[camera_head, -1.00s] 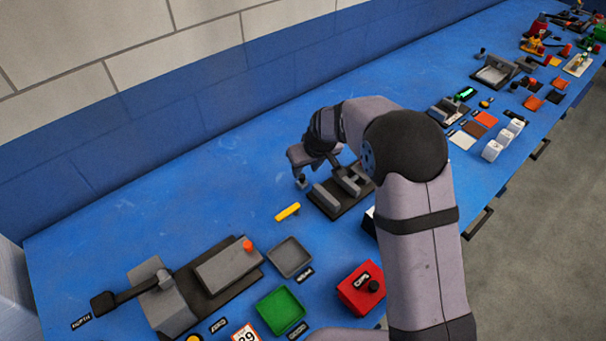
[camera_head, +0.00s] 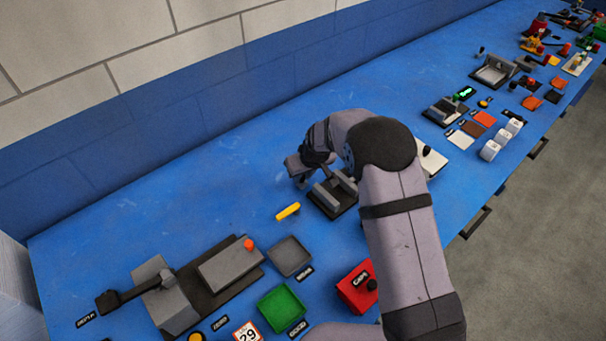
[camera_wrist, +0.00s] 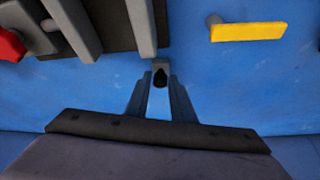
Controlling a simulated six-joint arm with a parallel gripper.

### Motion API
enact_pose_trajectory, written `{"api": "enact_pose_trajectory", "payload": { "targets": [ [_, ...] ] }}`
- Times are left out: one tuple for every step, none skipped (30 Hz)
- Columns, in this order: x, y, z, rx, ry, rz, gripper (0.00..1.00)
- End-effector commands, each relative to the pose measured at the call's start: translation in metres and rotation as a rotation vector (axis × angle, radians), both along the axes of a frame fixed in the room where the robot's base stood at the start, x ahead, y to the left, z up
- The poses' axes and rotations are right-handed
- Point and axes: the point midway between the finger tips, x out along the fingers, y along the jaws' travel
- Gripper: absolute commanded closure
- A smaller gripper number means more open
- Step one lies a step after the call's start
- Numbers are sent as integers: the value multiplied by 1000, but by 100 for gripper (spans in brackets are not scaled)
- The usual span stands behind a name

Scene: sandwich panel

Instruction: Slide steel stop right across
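A black-based fixture (camera_head: 344,208) with grey steel-like bars lies on the blue bench in the middle of the head view. In the wrist view its bars (camera_wrist: 140,25) reach down from the top left edge. Which bar is the steel stop I cannot tell. My gripper (camera_head: 301,184) hangs low at the fixture's wall-side end. My arm hides part of the fixture's right side.
A yellow bar (camera_head: 288,211) lies left of the fixture, also visible in the wrist view (camera_wrist: 248,32). A grey tray (camera_head: 290,256), green tray (camera_head: 281,307) and red box (camera_head: 357,287) sit closer to the camera. The bench toward the wall is clear.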

Motion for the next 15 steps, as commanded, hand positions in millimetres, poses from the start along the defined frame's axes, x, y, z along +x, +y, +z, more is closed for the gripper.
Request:
{"api": "enact_pose_trajectory", "payload": {
  "targets": [
    [0,0,0,0,0,0,91],
    [0,0,0,0,0,0,98],
    [0,0,0,0,0,0,100],
    [0,0,0,0,0,0,100],
    [0,0,0,0,0,0,100],
    [0,0,0,-1,1,0,100],
    [0,-1,0,0,0,-1,100],
    [1,-2,-1,0,0,-1,100],
    [4,-4,-2,0,0,-2,100],
    [7,-7,-3,0,0,-3,100],
    [10,-10,-4,0,-1,-4,100],
    [16,-16,-4,1,-2,-5,100],
    [21,-21,-5,1,-3,-7,100],
    [26,-26,-5,1,-3,-7,100],
    [33,-32,-5,1,-3,-6,100]
  ]
}}
